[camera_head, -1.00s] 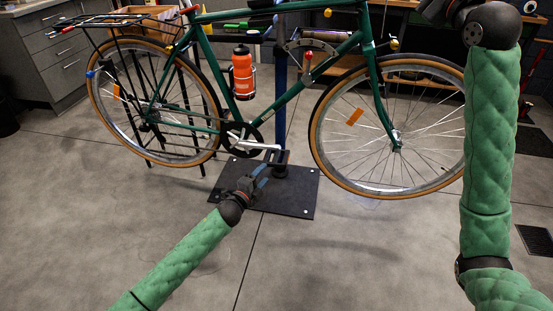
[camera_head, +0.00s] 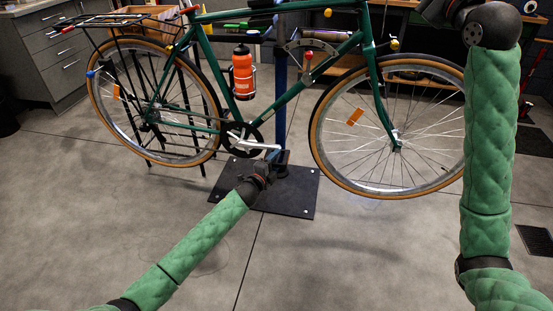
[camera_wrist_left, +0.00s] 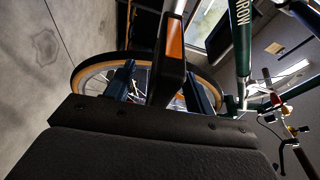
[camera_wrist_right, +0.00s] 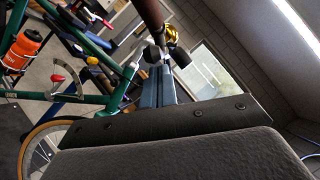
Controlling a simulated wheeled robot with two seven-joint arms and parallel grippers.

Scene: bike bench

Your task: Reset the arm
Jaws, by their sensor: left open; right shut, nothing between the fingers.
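My left gripper (camera_head: 274,154) is low by the bike's crank, in front of the work stand's post. In the left wrist view its two fingers (camera_wrist_left: 160,85) are apart, with a dark pedal with an orange reflector (camera_wrist_left: 174,42) between or just beyond them; I cannot tell if they touch it. The silver crank arm (camera_head: 252,145) reaches right from the chainring toward this gripper.
The green bike (camera_head: 292,92) hangs on a stand with a black base plate (camera_head: 296,198). An orange bottle (camera_head: 242,74) sits on its frame. Grey drawers (camera_head: 60,62) stand at the back left. The floor in front is clear.

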